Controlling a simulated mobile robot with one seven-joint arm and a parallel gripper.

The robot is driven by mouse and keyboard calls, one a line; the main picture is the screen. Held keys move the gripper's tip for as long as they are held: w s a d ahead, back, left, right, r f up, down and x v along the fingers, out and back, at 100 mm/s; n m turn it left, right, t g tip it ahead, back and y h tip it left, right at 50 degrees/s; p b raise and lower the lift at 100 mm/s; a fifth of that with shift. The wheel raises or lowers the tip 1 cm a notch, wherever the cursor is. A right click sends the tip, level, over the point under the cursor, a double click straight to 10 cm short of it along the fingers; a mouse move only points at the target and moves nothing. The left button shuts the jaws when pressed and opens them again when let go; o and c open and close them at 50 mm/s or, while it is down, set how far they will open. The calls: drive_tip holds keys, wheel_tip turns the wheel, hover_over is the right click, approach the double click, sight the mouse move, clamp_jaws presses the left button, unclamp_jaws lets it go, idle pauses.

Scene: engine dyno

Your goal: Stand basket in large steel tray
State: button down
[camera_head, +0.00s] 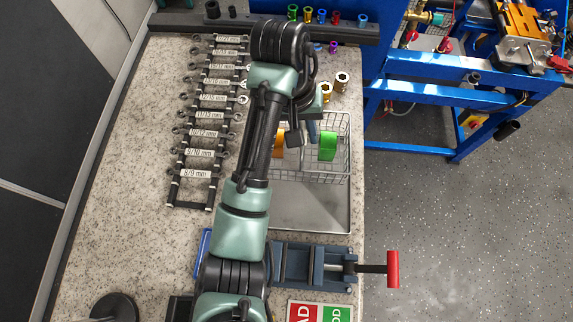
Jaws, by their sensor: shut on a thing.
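The basket (322,173) is a grey wire basket with an orange piece (279,146) and a green piece (328,147) in it. The large steel tray (313,212) is a flat grey tray on the speckled bench, right of my arm. The basket is at the tray's far end; I cannot tell whether it rests in the tray or is held above it. My gripper (301,136) is shut on the basket near its middle. My arm and wrist hide the basket's left part and much of the grip.
A rack of labelled wrenches (205,110) lies at the left. Brass sockets (341,82) stand behind the basket. A blue-grey vise (313,264) with a red handle (393,269) is in front of the tray. A blue frame (440,70) stands beyond the bench's right edge.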

sight(307, 151)
wheel_tip(307, 151, down, 5)
drive_tip(key=b, duration=0.4)
drive_tip(key=shift+d, duration=0.15)
drive_tip(key=shift+f+p, duration=0.4)
drive_tip(key=shift+f, duration=1.9)
drive_tip(key=shift+f, duration=0.15)
drive_tip(key=c, duration=0.8)
unclamp_jaws()
drive_tip(key=shift+c, duration=0.2)
drive_tip(key=r+p, duration=0.1)
drive_tip(key=r, duration=0.3)
drive_tip(key=a+r+p, duration=0.1)
drive_tip(key=r+p, duration=0.1)
drive_tip(key=r, duration=0.2)
drive_tip(key=a+r+p, duration=0.1)
drive_tip(key=r+p, duration=0.1)
drive_tip(key=r, duration=0.2)
drive_tip(key=shift+a, duration=0.25)
